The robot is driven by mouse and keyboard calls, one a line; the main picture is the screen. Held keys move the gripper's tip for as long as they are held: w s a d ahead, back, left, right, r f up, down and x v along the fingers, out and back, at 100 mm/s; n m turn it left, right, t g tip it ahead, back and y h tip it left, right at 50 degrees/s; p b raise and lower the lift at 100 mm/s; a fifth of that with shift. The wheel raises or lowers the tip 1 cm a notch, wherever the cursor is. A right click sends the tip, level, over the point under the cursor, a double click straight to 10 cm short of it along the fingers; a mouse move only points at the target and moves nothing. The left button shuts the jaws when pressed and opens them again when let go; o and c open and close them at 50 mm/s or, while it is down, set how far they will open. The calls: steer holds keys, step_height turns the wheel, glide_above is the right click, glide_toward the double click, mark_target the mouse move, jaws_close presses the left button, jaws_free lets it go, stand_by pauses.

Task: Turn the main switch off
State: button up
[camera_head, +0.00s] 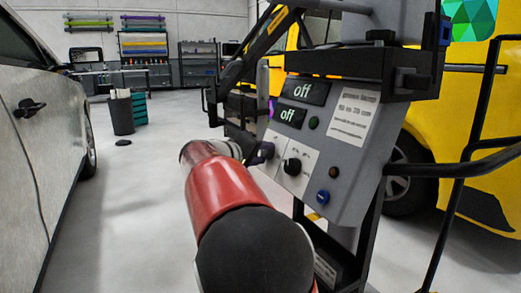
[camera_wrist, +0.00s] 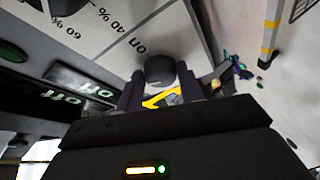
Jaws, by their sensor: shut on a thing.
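The main switch, a dark rotary knob (camera_wrist: 160,70), is on the light plate of the grey control panel (camera_head: 335,150). An "on" label (camera_wrist: 137,46) is printed beside it in the wrist view. My gripper (camera_wrist: 160,88) has its two dark fingers on either side of the knob, shut on it. In the head view, my gripper (camera_head: 260,153) reaches the left part of the panel; its fingers and my arm hide most of this knob. Two displays (camera_head: 303,90) (camera_head: 291,115) on the panel read "off".
A second black knob (camera_head: 292,166) with percent marks is close to the right of my gripper. A green button (camera_head: 313,122) and a blue button (camera_head: 323,197) are on the panel. A black rail (camera_head: 460,165) is at right, a silver car (camera_head: 35,130) at left.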

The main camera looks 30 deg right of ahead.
steer(key=n+p, duration=0.1)
steer(key=n+y+p, duration=0.1)
steer(key=shift+d+r+n+p, duration=0.1)
steer(key=shift+r+n+p, duration=0.2)
steer(key=shift+r+n, duration=0.1)
steer(key=shift+n+y+p, duration=0.3)
steer(key=shift+n+p, duration=0.25)
steer(key=shift+n, duration=0.05)
steer(key=shift+f, duration=0.15)
steer(key=o, duration=1)
steer(key=v, duration=0.7)
steer(key=shift+s+a, duration=0.2)
steer(key=shift+a, duration=0.1)
